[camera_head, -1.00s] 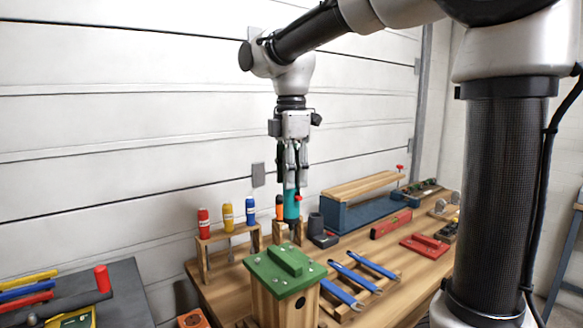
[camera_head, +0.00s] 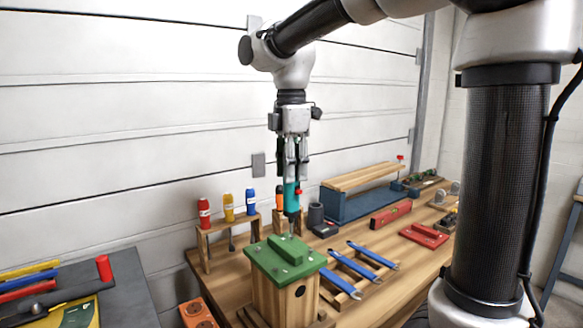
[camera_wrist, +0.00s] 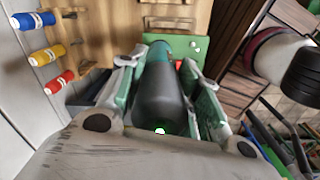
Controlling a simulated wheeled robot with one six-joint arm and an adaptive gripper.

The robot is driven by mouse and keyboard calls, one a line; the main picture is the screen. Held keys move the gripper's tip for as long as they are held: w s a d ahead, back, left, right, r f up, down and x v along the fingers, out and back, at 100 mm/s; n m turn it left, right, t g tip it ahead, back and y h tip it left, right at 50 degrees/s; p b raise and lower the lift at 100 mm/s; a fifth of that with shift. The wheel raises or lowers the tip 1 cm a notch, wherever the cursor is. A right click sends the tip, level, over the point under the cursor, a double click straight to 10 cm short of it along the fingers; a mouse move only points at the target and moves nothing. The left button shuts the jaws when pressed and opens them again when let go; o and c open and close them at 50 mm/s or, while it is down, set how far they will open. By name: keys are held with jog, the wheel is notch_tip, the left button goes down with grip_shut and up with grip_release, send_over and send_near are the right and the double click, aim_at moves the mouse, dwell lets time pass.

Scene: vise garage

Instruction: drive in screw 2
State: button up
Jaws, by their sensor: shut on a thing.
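My gripper (camera_head: 293,178) is shut on a teal and dark power screwdriver (camera_head: 292,194), held upright with its tip down. It hangs above and just behind the birdhouse. The screwdriver's dark body (camera_wrist: 163,95) also fills the middle of the wrist view between the fingers. The wooden birdhouse (camera_head: 298,303) has a green roof (camera_head: 265,263) with a raised green block and small light screw heads near its corners. Part of the green roof (camera_wrist: 188,46) shows beyond the tool in the wrist view. The tool's tip is hidden in the wrist view. I cannot tell which screw is screw 2.
A wooden rack with red (camera_head: 204,212), yellow (camera_head: 228,207) and blue (camera_head: 250,202) screwdrivers stands behind left. Blue wrenches (camera_head: 372,255) lie right of the birdhouse.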

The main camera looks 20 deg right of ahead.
jog(key=shift+f, duration=0.9)
dwell(4.0)
jog(key=shift+r, duration=3.55)
